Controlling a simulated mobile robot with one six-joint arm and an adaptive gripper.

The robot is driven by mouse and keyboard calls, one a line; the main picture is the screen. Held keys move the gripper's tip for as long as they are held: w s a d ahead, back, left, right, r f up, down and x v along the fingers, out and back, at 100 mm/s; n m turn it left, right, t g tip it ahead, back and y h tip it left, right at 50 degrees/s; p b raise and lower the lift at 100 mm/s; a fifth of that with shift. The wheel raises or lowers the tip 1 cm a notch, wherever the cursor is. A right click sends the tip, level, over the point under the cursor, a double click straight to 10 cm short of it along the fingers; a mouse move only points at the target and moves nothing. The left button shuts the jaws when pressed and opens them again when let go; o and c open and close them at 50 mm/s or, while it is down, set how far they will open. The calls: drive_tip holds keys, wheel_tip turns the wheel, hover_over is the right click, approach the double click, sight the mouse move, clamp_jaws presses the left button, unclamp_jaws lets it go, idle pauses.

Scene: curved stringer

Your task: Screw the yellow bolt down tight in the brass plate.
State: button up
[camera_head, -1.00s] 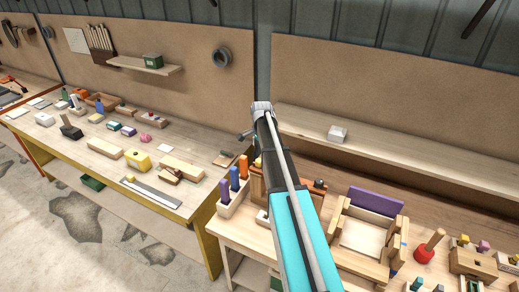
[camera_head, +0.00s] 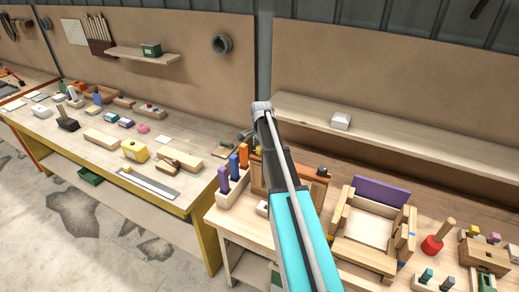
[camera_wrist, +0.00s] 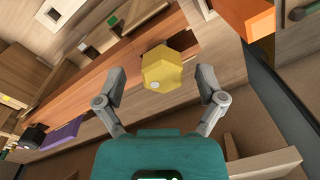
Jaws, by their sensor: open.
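The yellow bolt (camera_wrist: 162,70) has a large six-sided head with a small pale spot on it. In the wrist view it lies ahead of my gripper (camera_wrist: 162,82), between the two grey fingers. The fingers are spread wide, with a gap on each side of the head, and do not touch it. An orange-brown wooden part (camera_wrist: 130,75) lies behind the head. I cannot make out the brass plate or the bolt's shank. In the head view a small yellow spot (camera_head: 256,150) shows beside my arm, which hides most of that area.
A rack of purple, blue and orange pegs (camera_head: 230,192) stands left of my arm. A wooden frame with a purple back (camera_head: 381,192) and a red peg base (camera_head: 432,246) stand to the right. The wrist view also shows a purple piece (camera_wrist: 62,134) and an orange block (camera_wrist: 247,17).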

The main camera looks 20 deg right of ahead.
drive_tip(key=shift+f, duration=0.45)
drive_tip(key=shift+c, duration=0.2)
clamp_jaws()
